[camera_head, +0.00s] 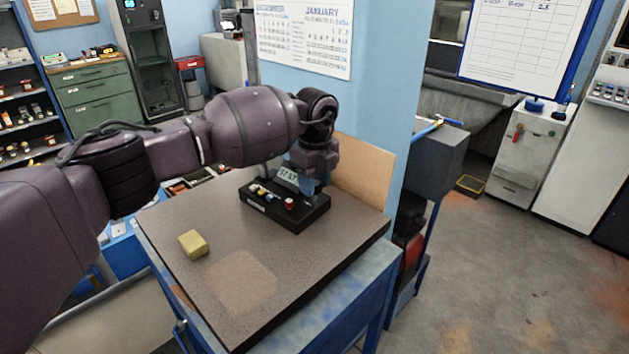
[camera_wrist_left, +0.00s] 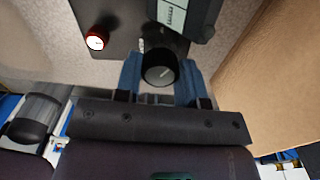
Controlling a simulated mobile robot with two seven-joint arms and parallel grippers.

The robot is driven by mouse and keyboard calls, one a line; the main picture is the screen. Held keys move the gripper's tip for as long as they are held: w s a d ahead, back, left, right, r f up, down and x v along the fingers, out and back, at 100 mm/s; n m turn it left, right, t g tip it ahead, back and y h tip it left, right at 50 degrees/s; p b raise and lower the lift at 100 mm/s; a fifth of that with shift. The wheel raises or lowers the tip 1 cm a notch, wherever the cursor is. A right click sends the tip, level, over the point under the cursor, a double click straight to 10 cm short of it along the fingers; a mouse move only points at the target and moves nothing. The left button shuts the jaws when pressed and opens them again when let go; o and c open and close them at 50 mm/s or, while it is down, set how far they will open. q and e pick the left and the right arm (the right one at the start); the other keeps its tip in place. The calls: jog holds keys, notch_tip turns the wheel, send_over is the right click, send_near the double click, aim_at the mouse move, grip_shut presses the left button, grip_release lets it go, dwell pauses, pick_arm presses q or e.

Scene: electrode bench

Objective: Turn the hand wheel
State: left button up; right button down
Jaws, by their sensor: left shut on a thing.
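A black device (camera_head: 287,214) with a small display, a red knob and other small controls stands at the back of the bench top. In the left wrist view a round black hand wheel (camera_wrist_left: 159,72) with a white mark sits at the edge of the device. My left gripper (camera_head: 313,188) reaches down to the right part of the device from above. Its blue fingers (camera_wrist_left: 160,84) are on both sides of the hand wheel and are shut on it. In the head view the hand wheel is hidden by the gripper. My right gripper is in neither view.
A yellow-green block (camera_head: 193,244) lies on the bench top (camera_head: 300,275) at the left. The front of the bench top is clear. A tan board (camera_head: 364,175) stands behind the device. The red knob (camera_wrist_left: 96,38) is close to the hand wheel.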

pick_arm(q)
jog(key=shift+m+b, duration=0.3)
